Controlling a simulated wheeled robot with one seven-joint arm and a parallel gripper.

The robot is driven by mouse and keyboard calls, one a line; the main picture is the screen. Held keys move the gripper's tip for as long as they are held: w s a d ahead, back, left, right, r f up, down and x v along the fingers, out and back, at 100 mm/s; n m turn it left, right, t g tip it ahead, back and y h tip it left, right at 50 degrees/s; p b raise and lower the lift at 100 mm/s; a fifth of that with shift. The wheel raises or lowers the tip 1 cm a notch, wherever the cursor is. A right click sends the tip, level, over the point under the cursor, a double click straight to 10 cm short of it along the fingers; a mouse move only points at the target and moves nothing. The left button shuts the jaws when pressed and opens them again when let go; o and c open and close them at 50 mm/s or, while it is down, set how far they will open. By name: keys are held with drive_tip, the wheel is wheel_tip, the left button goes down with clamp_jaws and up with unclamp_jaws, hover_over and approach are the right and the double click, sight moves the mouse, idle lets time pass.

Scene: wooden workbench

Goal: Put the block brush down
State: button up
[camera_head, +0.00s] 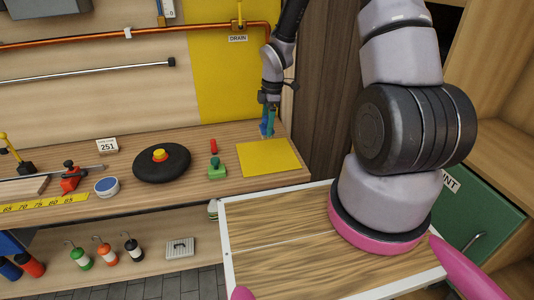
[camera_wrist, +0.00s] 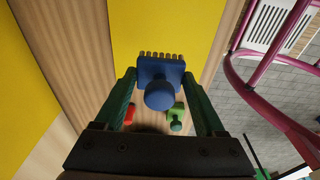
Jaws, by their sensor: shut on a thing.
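My gripper (camera_head: 268,122) is over the right end of the workbench, beside the back edge of the yellow square mat (camera_head: 268,158). It is shut on the blue block brush (camera_head: 263,129), which shows as a small blue patch in the head view. In the wrist view the brush (camera_wrist: 160,70) sits between the green fingers of my gripper (camera_wrist: 160,80), with its round knob towards the camera and its bristles along the far edge. The mat (camera_wrist: 160,25) lies beyond it. Whether the brush touches the bench I cannot tell.
A green block with a knob (camera_head: 217,168) and a red item (camera_head: 213,146) lie left of the mat. A black disc with a red-and-yellow top (camera_head: 160,160) is further left. A yellow wall panel (camera_head: 222,75) rises behind. The mat is bare.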

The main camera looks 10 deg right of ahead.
wheel_tip(320, 180, down, 9)
drive_tip(key=shift+f, duration=0.15)
idle(0.4)
drive_tip(key=o, duration=1.2)
drive_tip(key=shift+c, duration=0.2)
drive_tip(key=r, duration=0.4)
drive_tip(key=d+r, duration=0.1)
drive_tip(key=r, duration=0.7)
drive_tip(key=shift+d+r, duration=0.2)
drive_tip(key=shift+d, duration=0.05)
drive_tip(key=s+d+r+m+t, duration=0.15)
drive_tip(key=r+m, duration=0.25)
drive_tip(key=r, duration=0.4)
drive_tip(key=s+d+r+m+t+h, duration=0.1)
drive_tip(key=s+r+m, duration=0.2)
drive_tip(key=r, duration=0.4)
drive_tip(key=s+d+r+m+t, duration=0.15)
drive_tip(key=r+m, duration=0.25)
drive_tip(key=r, duration=0.4)
drive_tip(key=s+r+m+t+y, duration=0.1)
drive_tip(key=s+r+m+t, duration=0.2)
drive_tip(key=s+r+m, duration=0.8)
drive_tip(key=s+r, duration=0.1)
drive_tip(key=s, duration=0.4)
drive_tip(key=shift+s+r+y, duration=0.15)
drive_tip(key=shift+r+y, duration=0.1)
drive_tip(key=shift+y, duration=0.05)
